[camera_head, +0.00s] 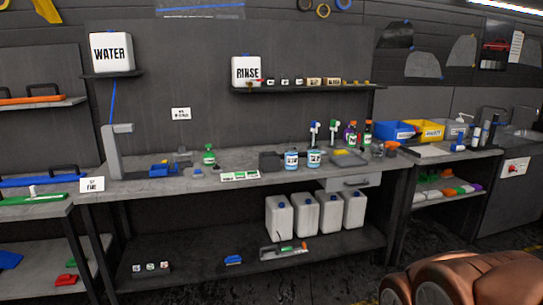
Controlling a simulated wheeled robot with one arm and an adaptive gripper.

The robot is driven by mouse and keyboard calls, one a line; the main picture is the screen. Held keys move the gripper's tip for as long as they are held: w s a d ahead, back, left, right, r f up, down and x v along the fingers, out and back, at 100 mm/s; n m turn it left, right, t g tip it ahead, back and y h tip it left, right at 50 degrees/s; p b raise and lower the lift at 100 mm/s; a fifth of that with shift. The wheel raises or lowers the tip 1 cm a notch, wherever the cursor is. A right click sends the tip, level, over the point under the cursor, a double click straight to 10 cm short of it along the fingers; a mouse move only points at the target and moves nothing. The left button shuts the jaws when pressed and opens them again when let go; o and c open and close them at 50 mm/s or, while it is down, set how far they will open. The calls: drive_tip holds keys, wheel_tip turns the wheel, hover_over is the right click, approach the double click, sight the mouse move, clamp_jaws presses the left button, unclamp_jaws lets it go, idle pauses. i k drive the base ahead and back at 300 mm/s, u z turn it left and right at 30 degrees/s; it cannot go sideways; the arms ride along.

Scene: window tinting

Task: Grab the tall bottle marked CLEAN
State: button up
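I cannot read the word CLEAN on any bottle. Two tall, slim bottles with white and coloured spray heads, one blue (314,133) and one green (333,130), stand towards the back of the workbench (235,182). Two dark bottles (351,136) (367,133) with coloured caps stand to their right. Several slim bottles (485,133) stand near the sink at the far right. Their labels are too small to tell. My gripper is not in view.
Two labelled blue-and-white containers (291,158) (313,158) stand in front of the spray bottles. Blue (395,131) and yellow (430,132) bins are further right. WATER (111,52) and RINSE (246,71) jugs sit on wall shelves. Several white jugs (279,217) stand below.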

sight(291, 146)
drive_tip(key=u, duration=0.95)
drive_tip(key=i, duration=1.1)
drive_tip(key=u, duration=0.6)
drive_tip(key=i, duration=1.35)
drive_tip(key=z, duration=1.1)
drive_tip(key=i, duration=0.8)
drive_tip(key=z, duration=1.15)
drive_tip(key=i, duration=0.6)
